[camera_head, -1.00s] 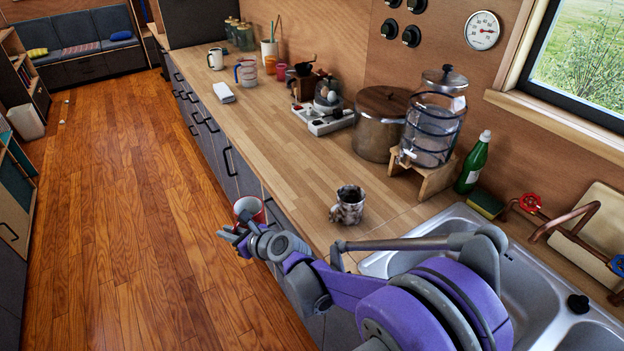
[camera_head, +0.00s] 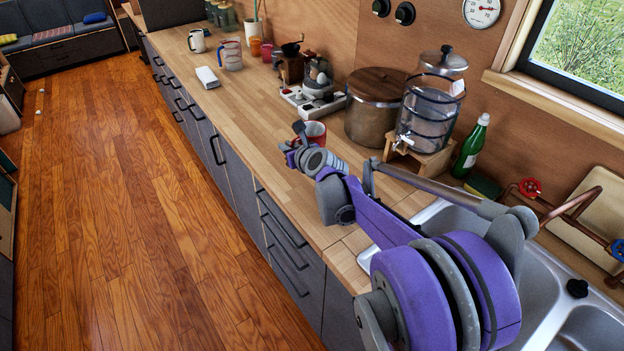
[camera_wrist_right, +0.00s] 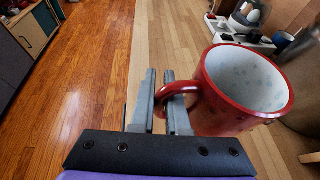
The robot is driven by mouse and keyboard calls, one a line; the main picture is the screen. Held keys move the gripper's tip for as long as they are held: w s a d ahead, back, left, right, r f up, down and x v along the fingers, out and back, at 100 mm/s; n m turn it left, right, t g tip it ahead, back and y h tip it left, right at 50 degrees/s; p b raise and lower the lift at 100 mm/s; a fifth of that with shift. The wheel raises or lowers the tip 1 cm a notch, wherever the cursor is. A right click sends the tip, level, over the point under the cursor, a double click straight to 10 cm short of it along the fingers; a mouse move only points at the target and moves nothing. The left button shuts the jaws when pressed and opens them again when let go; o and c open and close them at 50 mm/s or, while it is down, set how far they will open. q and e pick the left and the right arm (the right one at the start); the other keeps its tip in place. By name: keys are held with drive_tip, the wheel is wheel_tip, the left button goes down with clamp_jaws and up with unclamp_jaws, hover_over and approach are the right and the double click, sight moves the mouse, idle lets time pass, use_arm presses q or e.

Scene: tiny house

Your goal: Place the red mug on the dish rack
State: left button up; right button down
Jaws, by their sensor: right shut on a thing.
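The red mug (camera_head: 315,131) shows above the counter in the head view, just behind my right gripper (camera_head: 297,143). In the right wrist view the red mug (camera_wrist_right: 240,95) is upright with a pale inside. Its handle sits between the two fingers of my right gripper (camera_wrist_right: 165,100), which is shut on it. The mug's body is to the right of the fingers. In the head view the arm and gripper hide part of the mug. I cannot make out a dish rack in either view. My left gripper is not in view.
The wooden counter (camera_head: 255,135) has bare room left of the mug. A steel pot (camera_head: 375,122), a glass dispenser (camera_head: 427,115) and a green bottle (camera_head: 470,152) stand along the wall. The sink (camera_head: 535,262) is at the lower right.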

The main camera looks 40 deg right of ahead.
drive_tip(key=shift+f+b, duration=0.4)
drive_tip(key=shift+f, duration=4.4)
drive_tip(key=shift+f, duration=0.2)
drive_tip(key=c, duration=0.9)
unclamp_jaws()
drive_tip(key=shift+r, duration=0.1)
